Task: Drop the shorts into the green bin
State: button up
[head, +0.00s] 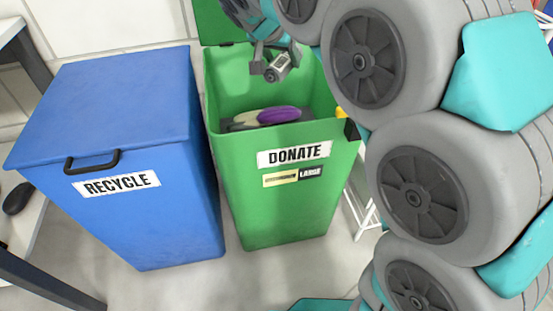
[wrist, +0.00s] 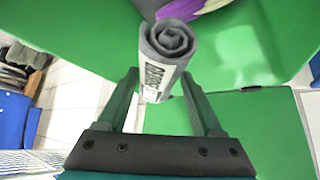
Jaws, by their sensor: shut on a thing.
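My gripper (head: 264,55) is over the open green bin (head: 275,205), which is labelled DONATE. It is shut on a rolled grey cloth bundle with a pale printed patch, the shorts (head: 279,68). In the wrist view the shorts (wrist: 165,45) show as a spiral roll between the fingertips of my gripper (wrist: 160,78). The roll is held above the bin's opening, apart from the items inside. The bin's lid (head: 215,20) stands raised at the back.
Inside the green bin lie a purple item (head: 279,115), a beige one beside it and something dark beneath. A blue RECYCLE bin (head: 125,100) with its lid shut stands close on the left. A table edge is at the far left.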

jog(key=o, duration=1.5)
jog(key=shift+o, duration=0.2)
jog(key=shift+r, duration=0.15)
jog(key=v, duration=0.7)
jog(key=shift+s+r, duration=0.2)
jog(key=shift+s, duration=0.05)
